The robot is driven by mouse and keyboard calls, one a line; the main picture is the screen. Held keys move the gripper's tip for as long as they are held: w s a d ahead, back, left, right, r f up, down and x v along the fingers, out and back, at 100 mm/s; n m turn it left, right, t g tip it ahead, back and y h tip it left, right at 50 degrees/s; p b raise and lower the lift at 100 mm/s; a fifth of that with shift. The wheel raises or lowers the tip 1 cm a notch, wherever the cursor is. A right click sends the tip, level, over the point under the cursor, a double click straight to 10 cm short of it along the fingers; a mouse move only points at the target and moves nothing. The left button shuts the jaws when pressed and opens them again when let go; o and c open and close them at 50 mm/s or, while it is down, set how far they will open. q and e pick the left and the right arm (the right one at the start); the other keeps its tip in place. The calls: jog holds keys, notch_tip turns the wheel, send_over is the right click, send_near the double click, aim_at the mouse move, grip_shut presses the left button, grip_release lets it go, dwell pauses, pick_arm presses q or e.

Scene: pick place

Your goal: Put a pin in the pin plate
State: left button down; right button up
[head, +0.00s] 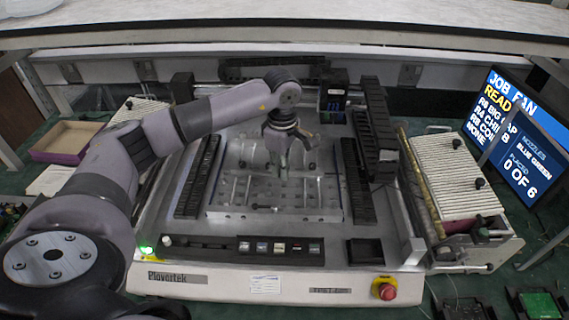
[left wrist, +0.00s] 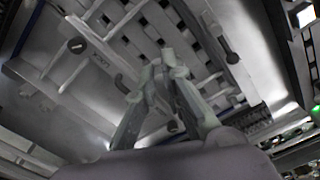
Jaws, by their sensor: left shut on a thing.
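The pin plate (head: 226,212) is a silver slotted plate in the middle of the machine bed, and its slots also fill much of the left wrist view (left wrist: 112,62). My left gripper (head: 284,172) is over the plate's back middle part, pointing down. In the left wrist view its fingertips (left wrist: 162,72) come together on something small and pale, which looks like a pin; the fingers hide most of it. My right gripper is not in view.
Black feeder rails flank the plate on the left (head: 197,180) and right (head: 357,180). A taller black rack (head: 375,130) stands at the right. A control strip with buttons (head: 280,248) and a red stop knob (head: 385,291) are in front. A screen (head: 515,140) stands far right.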

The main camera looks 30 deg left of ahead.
pick_arm(q)
jog(key=shift+d+f, duration=0.15)
jog(key=shift+f, duration=0.4)
jog(key=shift+f+b, duration=0.5)
jog(key=shift+f, duration=0.55)
jog(key=shift+f+b, duration=0.95)
jog(key=shift+f, duration=0.25)
jog(key=shift+f+b, duration=0.75)
jog(key=shift+b, duration=0.05)
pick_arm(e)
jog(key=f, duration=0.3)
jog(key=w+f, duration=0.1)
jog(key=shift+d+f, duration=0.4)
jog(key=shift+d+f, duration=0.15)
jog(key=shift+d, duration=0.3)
pick_arm(q)
jog(key=shift+f+b, duration=0.1)
jog(key=shift+b, duration=0.35)
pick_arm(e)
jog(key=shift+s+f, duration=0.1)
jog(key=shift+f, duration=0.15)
